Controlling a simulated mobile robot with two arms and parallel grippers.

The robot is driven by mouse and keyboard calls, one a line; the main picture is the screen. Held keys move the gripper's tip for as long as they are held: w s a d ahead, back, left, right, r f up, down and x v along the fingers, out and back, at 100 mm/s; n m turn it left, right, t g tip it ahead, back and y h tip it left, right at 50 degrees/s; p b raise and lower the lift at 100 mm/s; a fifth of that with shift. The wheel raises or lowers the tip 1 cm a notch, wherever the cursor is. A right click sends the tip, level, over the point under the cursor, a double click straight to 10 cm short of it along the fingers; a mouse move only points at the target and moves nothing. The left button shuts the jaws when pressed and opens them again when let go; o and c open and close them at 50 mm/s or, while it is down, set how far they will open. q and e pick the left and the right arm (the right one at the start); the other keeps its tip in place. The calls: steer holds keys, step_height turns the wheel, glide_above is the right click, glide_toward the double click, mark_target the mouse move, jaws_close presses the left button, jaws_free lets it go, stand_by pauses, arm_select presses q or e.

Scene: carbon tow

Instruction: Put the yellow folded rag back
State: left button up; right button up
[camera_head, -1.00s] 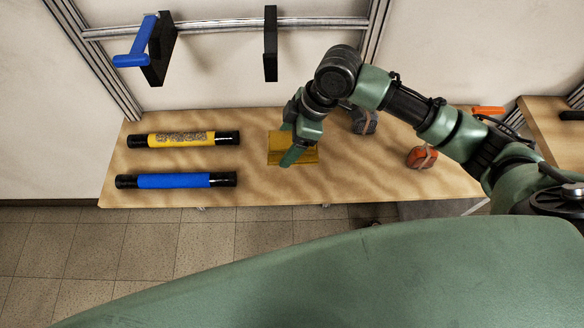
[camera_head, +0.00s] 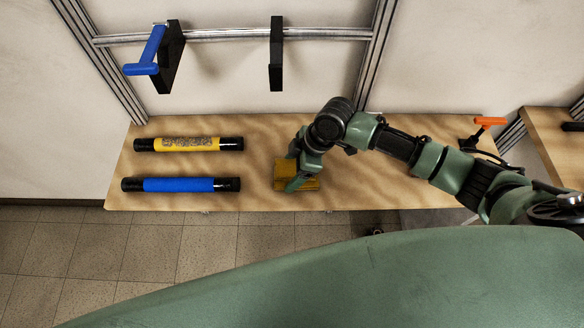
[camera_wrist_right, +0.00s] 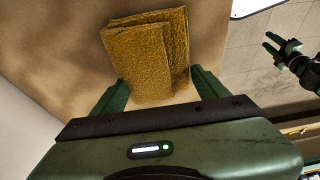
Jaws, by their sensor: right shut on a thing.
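The yellow folded rag (camera_head: 297,171) is near the front of the wooden workbench (camera_head: 265,150). My right gripper (camera_head: 297,180) is over it and partly covers it. In the right wrist view the rag (camera_wrist_right: 148,55) has its near end between the two green fingers, and the gripper (camera_wrist_right: 158,92) is shut on it. Whether the rag still touches the bench cannot be told. My left gripper (camera_wrist_right: 283,48) shows small at the right edge of the right wrist view, its fingers apart and empty.
A yellow-and-black roll (camera_head: 188,144) and a blue-and-black roll (camera_head: 181,185) lie on the bench's left. A rail above carries a blue-handled bracket (camera_head: 150,55) and a black bracket (camera_head: 276,54). An orange-handled tool (camera_head: 488,122) is at the right. Bench space between rolls and gripper is clear.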

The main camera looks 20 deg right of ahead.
steer(key=o, duration=1.3)
steer(key=shift+f, duration=0.1)
steer(key=b+v, duration=0.1)
steer(key=v, duration=1.1)
